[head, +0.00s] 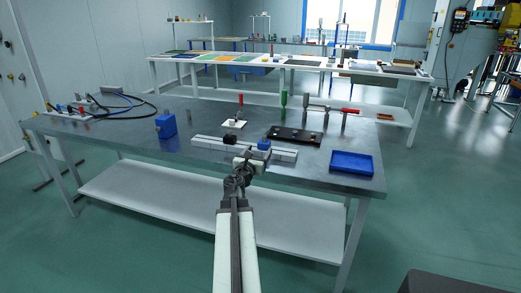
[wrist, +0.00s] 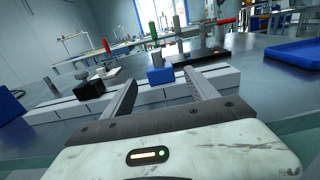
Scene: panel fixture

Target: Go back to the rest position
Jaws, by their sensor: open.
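My gripper (wrist: 158,98) is open in the wrist view, its two grey fingers spread apart with nothing held between them. A small blue block (wrist: 160,75) shows beyond the fingertips, on a light grey rail fixture (wrist: 60,108). In the head view my gripper (head: 254,158) is at the front edge of the metal table (head: 210,160), in front of the rail (head: 285,154). The blue block (head: 264,144) shows just behind it. I cannot tell the exact gap between fingers and block.
A blue tray (head: 352,163) lies at the table's right front. A black plate (head: 294,135) and a white plate with a red-handled clamp (head: 236,122) stand behind the rail. A larger blue block (head: 166,126) stands to the left. Cables (head: 125,100) lie at the far left.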

